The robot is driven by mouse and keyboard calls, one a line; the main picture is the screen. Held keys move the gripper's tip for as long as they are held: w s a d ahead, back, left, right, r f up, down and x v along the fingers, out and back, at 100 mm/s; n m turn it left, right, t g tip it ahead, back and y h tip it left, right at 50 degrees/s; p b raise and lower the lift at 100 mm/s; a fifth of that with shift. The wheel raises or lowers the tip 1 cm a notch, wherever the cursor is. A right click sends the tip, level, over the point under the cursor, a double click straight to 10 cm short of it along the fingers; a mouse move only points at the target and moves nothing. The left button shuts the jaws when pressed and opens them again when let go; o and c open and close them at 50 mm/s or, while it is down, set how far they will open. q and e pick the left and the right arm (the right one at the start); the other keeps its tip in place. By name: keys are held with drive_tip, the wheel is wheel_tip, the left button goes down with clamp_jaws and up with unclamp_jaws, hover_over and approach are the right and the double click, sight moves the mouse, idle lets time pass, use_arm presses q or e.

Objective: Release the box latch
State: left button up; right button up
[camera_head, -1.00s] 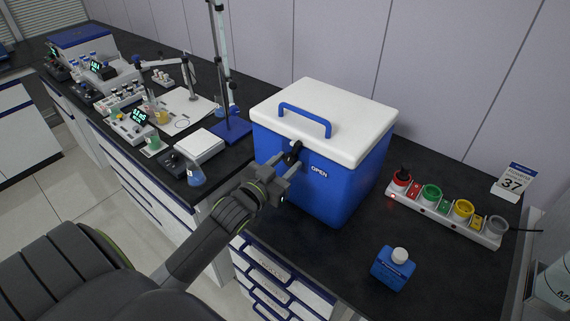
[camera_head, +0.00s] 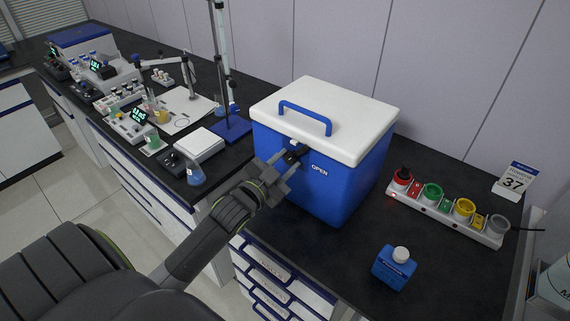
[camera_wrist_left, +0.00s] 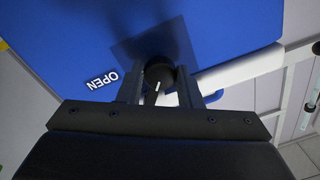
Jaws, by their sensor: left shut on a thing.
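The blue box (camera_head: 325,185) stands on the black bench with its white lid (camera_head: 345,115) down and a blue handle on top. The black latch knob (camera_head: 294,154) is on the upper front face, left of the word OPEN. In the left wrist view the knob (camera_wrist_left: 158,74) sits between the two fingers, its white pointer mark showing. My left gripper (camera_head: 282,166) is at the front of the box, shut on the latch knob; the fingers also show in the left wrist view (camera_wrist_left: 159,88). My right gripper is not in view.
A blue bottle (camera_head: 394,268) with a white cap stands front right on the bench. A white strip with coloured round holders (camera_head: 448,208) lies right of the box. A stand on a blue base (camera_head: 228,130), a balance (camera_head: 199,146) and a flask (camera_head: 195,175) are to the left.

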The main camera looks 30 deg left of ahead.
use_arm(q)
drive_tip(key=shift+m+b, duration=0.55)
drive_tip(key=shift+m, duration=1.45)
drive_tip(key=o, duration=1)
drive_tip(key=shift+s+a+f+b, duration=0.15)
drive_tip(key=shift+s+b, duration=0.45)
drive_tip(key=shift+s, duration=2.3)
drive_tip(key=shift+s+a+f+b, duration=0.1)
drive_tip(key=shift+s+b, duration=0.45)
drive_tip(key=shift+s, duration=2.35)
drive_tip(key=shift+s+a+f+b, duration=0.15)
drive_tip(key=shift+s+b, duration=0.45)
drive_tip(key=shift+s, duration=2.3)
drive_tip(key=shift+r, duration=0.1)
